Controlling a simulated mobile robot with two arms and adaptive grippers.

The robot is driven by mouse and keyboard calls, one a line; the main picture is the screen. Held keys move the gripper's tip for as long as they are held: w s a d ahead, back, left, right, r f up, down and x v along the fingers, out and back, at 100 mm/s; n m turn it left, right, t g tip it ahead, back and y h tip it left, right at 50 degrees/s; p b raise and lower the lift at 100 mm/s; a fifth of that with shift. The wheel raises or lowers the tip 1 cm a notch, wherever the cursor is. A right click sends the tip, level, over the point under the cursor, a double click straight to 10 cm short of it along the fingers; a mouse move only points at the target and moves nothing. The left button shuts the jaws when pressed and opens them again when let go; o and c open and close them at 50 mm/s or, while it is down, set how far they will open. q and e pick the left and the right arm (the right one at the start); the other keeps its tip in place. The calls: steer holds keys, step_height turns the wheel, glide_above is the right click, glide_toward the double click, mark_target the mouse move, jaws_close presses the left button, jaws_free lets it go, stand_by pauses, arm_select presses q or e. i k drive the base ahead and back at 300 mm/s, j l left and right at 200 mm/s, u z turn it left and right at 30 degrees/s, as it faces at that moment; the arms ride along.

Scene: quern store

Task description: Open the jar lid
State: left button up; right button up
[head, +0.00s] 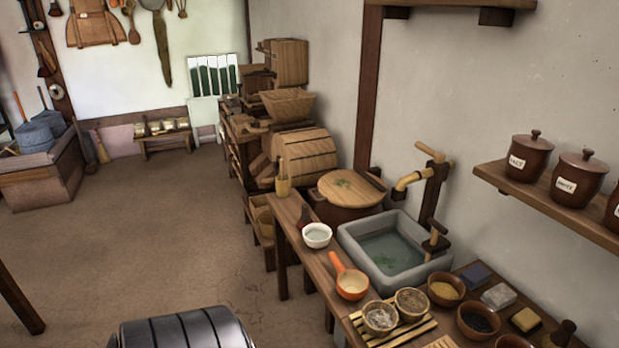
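A brown lidded jar (529,160) with a pale label stands on the wall shelf at the right. A second brown jar (577,181) with a label stands beside it. A third jar (616,208) is cut off by the right edge of the picture. The lids (534,141) of the first two jars, each with a round knob, sit on top of them. Which jar the task means I cannot tell. Neither of my grippers shows in the head view.
The wooden shelf (560,218) juts from the wall above a counter. On the counter are a stone sink (437,264) with water, a tap (412,180), an orange ladle (351,283) and several bowls (478,318). A large wooden-lidded tub (343,214) stands behind. Open floor (170,240) lies left.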

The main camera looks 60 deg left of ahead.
mark_target(358, 188)
steer(key=u, duration=1.8)
steer(key=i+j+z, duration=0.2)
steer(key=z, duration=0.25)
steer(key=i+j+z, duration=0.1)
steer(key=z, duration=0.35)
steer(key=j, duration=0.1)
